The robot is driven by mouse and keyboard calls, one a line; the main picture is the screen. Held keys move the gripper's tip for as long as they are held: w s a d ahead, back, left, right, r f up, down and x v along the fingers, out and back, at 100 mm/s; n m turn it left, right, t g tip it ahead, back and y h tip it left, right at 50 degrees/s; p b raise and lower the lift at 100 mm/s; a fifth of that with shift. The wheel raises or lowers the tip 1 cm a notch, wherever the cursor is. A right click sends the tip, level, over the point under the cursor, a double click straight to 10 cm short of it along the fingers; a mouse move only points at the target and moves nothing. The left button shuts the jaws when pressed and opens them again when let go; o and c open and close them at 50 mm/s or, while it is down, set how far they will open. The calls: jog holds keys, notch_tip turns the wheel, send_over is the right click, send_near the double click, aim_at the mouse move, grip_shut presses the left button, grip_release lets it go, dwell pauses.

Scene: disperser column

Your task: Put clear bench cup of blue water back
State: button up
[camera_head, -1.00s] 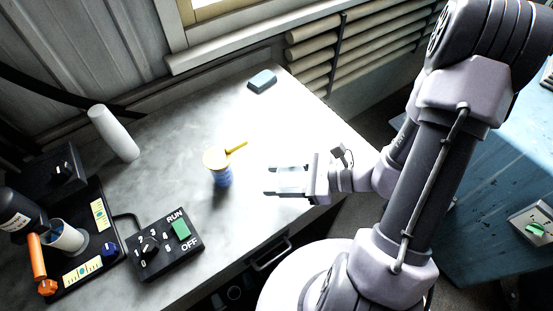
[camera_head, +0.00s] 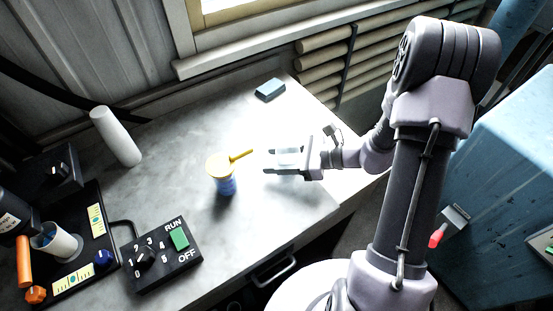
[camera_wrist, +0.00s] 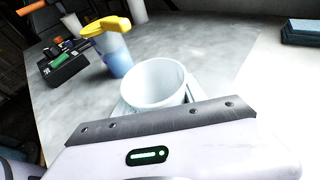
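My gripper (camera_head: 283,161) is over the right part of the bench, with its fingers on either side of a clear, pale cup (camera_head: 289,156). In the wrist view the cup (camera_wrist: 152,84) stands upright between the fingers with its round mouth open; I see no blue water in it. A container with blue in its lower part (camera_head: 226,186) and a yellow top with a handle stands on the bench to the left of my gripper, apart from it. It also shows beyond the cup in the wrist view (camera_wrist: 118,60).
A black control box (camera_head: 160,257) with a dial and green switch stands at the front. A black device (camera_head: 75,245) holding a white cup is at left. A white cylinder (camera_head: 115,136) and blue-grey block (camera_head: 270,89) are farther back. The middle of the bench (camera_head: 170,170) is clear.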

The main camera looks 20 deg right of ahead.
jog(key=o, duration=0.4)
